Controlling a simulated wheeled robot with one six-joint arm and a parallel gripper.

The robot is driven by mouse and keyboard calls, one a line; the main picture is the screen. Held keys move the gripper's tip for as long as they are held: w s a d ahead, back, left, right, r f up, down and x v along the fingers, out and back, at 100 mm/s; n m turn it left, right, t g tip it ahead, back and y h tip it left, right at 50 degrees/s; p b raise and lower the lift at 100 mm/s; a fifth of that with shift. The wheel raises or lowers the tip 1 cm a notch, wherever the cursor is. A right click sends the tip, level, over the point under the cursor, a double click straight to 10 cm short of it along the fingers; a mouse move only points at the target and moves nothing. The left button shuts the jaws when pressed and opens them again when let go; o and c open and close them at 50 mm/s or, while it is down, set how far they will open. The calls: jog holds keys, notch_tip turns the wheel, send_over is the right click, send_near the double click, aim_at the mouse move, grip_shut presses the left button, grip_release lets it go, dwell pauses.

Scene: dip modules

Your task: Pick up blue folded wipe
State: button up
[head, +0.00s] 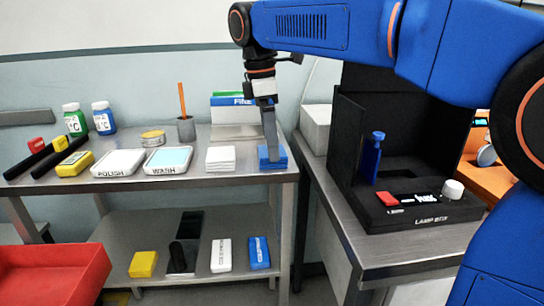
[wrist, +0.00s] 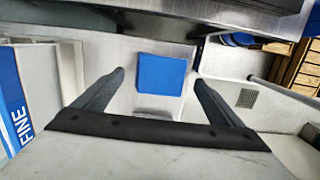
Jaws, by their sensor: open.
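The blue folded wipe (head: 275,163) lies on the upper metal shelf of the cart, near its right end, in the head view. In the wrist view the wipe (wrist: 161,74) shows as a flat blue square ahead of the fingers and between their lines. My gripper (head: 270,150) points down right at the wipe in the head view and hides part of it. In the wrist view my gripper (wrist: 160,82) is open, with a finger on each side and nothing held. I cannot tell whether the fingers touch the wipe.
A white folded stack (head: 220,159) lies left of the wipe. A box marked FINE (head: 235,118) stands behind; its blue side (wrist: 12,105) shows at left. WASH (head: 168,160) and POLISH (head: 118,163) trays are farther left. A black lamp box (head: 420,215) stands on the right bench.

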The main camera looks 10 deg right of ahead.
jog(key=shift+d+f, duration=0.15)
jog(key=shift+f, duration=1.05)
jog(key=c, duration=1.1)
notch_tip(320, 180, up, 10)
jog(key=shift+r, duration=0.1)
jog(key=shift+o, duration=0.3)
